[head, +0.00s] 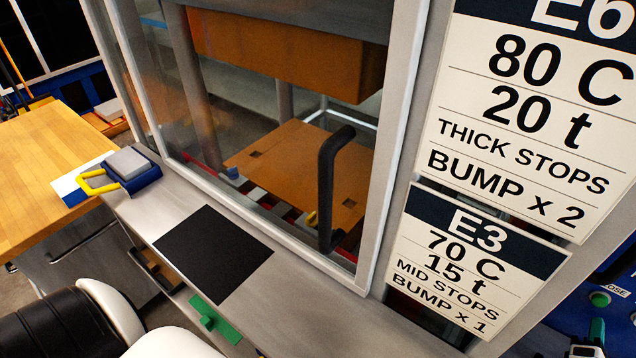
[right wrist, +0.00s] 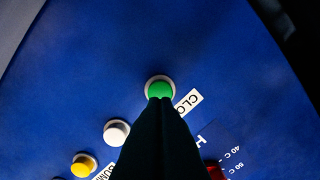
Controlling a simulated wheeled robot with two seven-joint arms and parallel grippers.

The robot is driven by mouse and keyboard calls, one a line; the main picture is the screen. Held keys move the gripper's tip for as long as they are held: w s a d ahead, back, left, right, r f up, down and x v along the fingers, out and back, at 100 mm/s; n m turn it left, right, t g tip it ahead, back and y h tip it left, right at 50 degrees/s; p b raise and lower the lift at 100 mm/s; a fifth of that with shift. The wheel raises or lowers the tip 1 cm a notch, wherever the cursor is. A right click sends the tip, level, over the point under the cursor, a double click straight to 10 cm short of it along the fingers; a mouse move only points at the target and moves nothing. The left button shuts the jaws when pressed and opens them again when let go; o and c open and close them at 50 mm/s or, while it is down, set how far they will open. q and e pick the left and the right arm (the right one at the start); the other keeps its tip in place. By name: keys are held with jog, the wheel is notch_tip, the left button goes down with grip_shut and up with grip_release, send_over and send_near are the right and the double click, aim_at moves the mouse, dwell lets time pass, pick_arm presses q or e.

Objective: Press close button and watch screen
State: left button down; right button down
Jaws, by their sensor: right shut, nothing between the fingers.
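The green close button (head: 600,299) sits on the blue panel at the right edge of the head view, beside a partly cut label reading "OSE". In the right wrist view the close button (right wrist: 160,88) is round and green with a pale ring, next to a label starting "CLO". My right gripper (right wrist: 160,100) is shut and empty, its dark fingertips overlapping the button's lower edge; I cannot tell whether they touch or press it. In the head view the right gripper (head: 597,328) is just below the button. My left gripper is out of view. No screen shows clearly.
A black mat (head: 213,252) lies on the ledge.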

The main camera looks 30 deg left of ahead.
jog(key=shift+w, duration=0.2)
jog(key=shift+w+d+b, duration=0.1)
jog(key=shift+w+b, duration=0.5)
jog(key=shift+w, duration=1.55)
send_near(599, 303)
jog(key=w, duration=0.2)
jog(key=shift+w+d+p, duration=0.1)
jog(key=shift+w+p, duration=0.25)
jog(key=shift+w, duration=0.2)
dwell(4.4)
